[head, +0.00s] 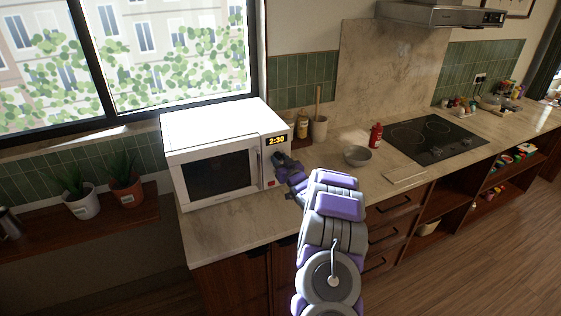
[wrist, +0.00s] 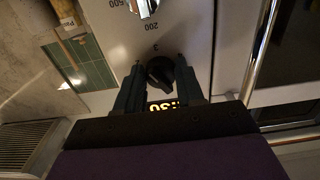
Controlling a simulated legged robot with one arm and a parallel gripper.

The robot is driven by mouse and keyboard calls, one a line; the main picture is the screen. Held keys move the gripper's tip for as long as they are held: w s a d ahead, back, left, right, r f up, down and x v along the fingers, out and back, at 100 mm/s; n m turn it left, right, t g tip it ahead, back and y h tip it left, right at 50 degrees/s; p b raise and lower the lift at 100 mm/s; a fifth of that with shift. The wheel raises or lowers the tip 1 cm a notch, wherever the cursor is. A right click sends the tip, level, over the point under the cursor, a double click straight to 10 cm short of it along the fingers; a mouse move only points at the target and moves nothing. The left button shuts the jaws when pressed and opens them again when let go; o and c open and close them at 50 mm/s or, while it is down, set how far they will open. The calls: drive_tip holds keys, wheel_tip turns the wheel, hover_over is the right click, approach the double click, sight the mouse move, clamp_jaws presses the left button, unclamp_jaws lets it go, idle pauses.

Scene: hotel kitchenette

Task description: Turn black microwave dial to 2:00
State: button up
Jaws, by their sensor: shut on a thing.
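The white microwave (head: 215,125) stands on the counter at left, its door closed. Its display (head: 275,140) reads 2:30 in the head view. The wrist view is turned over and shows only part of the lit digits (wrist: 160,105), ending in 30. The black dial (wrist: 160,73) sits on the control panel next to the display. My gripper (wrist: 158,66) has one finger on each side of the dial and is shut on it. In the head view my gripper (head: 284,163) is at the panel and hides the dial.
A silver knob (wrist: 145,7) with printed numbers is on the same panel. A grey bowl (head: 357,155), red bottle (head: 376,135) and utensil pot (head: 319,128) stand right of the microwave. A black cooktop (head: 437,138) lies farther right. Potted plants (head: 80,203) stand at left.

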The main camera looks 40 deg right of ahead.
drive_tip(key=c, duration=0.4)
drive_tip(key=shift+o, duration=0.2)
drive_tip(key=shift+n, duration=0.3)
drive_tip(key=shift+d+n+b, duration=0.1)
drive_tip(key=shift+n+b, duration=0.9)
drive_tip(key=shift+n, duration=1.6)
drive_tip(key=o, duration=1)
